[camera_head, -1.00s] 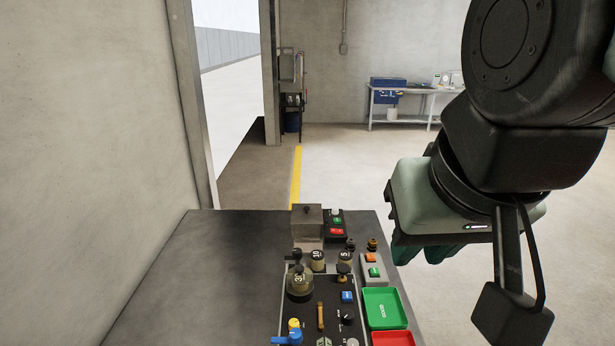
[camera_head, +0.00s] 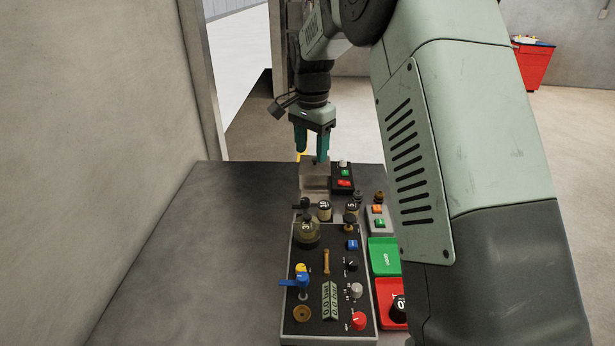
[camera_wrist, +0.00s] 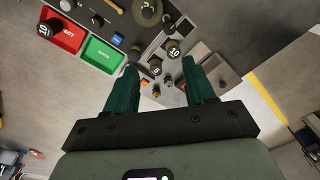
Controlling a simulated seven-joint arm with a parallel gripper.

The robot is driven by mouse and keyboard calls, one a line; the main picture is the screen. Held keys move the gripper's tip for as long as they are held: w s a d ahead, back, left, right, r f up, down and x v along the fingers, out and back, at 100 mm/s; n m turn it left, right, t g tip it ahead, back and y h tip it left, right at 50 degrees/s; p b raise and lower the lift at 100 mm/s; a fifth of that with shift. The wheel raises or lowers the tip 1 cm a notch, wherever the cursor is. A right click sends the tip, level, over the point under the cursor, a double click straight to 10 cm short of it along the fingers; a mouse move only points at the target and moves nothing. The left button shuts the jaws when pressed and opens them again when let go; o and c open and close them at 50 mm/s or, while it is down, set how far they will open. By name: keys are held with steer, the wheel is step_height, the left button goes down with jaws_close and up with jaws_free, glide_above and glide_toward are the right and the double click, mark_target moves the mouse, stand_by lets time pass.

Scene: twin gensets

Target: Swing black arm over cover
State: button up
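A small black arm-like piece (camera_head: 301,204) shows at the upper left of the control panel, beside the round olive dome-like part (camera_head: 307,236) marked 3. A grey box-shaped cover (camera_head: 315,178) stands at the panel's far end, with a small dark knob on top partly behind a fingertip. I cannot tell for certain which part is the task's cover. My gripper (camera_head: 311,154) points down over the far end, by the grey box. In the wrist view, my gripper (camera_wrist: 160,80) is open and empty, with the grey box (camera_wrist: 212,75) right of its fingers.
A green tray (camera_head: 384,257) and a red tray (camera_head: 388,291) holding a black weight lie right of the panel. Weights marked 10 (camera_head: 324,212) and 5 (camera_head: 351,209) stand near the dome. The table's left side (camera_head: 190,260) is bare. My arm hides the right side.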

steer(key=m, duration=0.1)
glide_above(305, 200)
step_height(305, 200, down, 6)
steer(key=shift+g, duration=0.3)
step_height(305, 200, down, 11)
steer(key=shift+w+r, duration=0.1)
steer(key=shift+r, duration=0.1)
jaws_close()
